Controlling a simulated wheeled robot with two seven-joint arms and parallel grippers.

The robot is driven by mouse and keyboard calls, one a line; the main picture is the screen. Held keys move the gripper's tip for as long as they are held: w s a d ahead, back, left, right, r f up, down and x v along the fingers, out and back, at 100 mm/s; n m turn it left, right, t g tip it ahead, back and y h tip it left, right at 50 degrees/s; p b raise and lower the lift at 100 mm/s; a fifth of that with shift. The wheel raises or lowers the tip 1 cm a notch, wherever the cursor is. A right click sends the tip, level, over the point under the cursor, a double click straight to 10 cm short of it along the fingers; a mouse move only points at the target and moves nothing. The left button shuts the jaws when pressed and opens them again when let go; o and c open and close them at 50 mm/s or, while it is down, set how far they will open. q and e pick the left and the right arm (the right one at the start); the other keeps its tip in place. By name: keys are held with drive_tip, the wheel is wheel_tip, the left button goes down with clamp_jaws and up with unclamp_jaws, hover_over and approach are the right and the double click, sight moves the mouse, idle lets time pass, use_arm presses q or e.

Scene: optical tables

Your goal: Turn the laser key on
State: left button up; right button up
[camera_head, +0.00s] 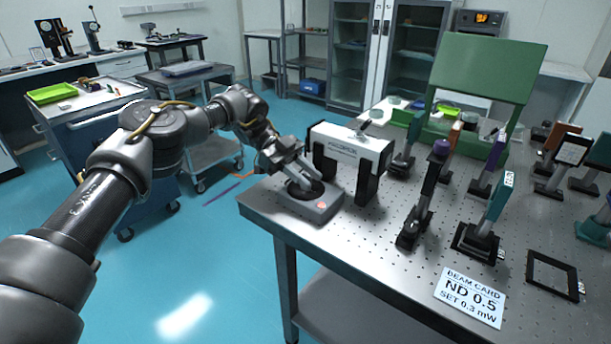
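A low grey box (325,210) with a black round part (299,190) on top and a small orange-red spot sits at the near left corner of the optical table. My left gripper (311,187) reaches down over the black round part, with its fingers at or just above it. The key itself cannot be made out; the fingers cover that area. The gap between the fingers is too small to read. A white box (345,146) with dark lettering and black end supports stands right behind the grey box. My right gripper is not in view.
The optical table (350,240) holds several post-mounted optics to the right, a green panel (485,67) at the back and a beam card (470,298) reading ND 0.5 in front. A black square frame (553,275) lies at right. A blue cart (85,150) stands left.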

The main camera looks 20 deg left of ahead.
use_arm(q)
drive_tip(key=shift+f, duration=0.1)
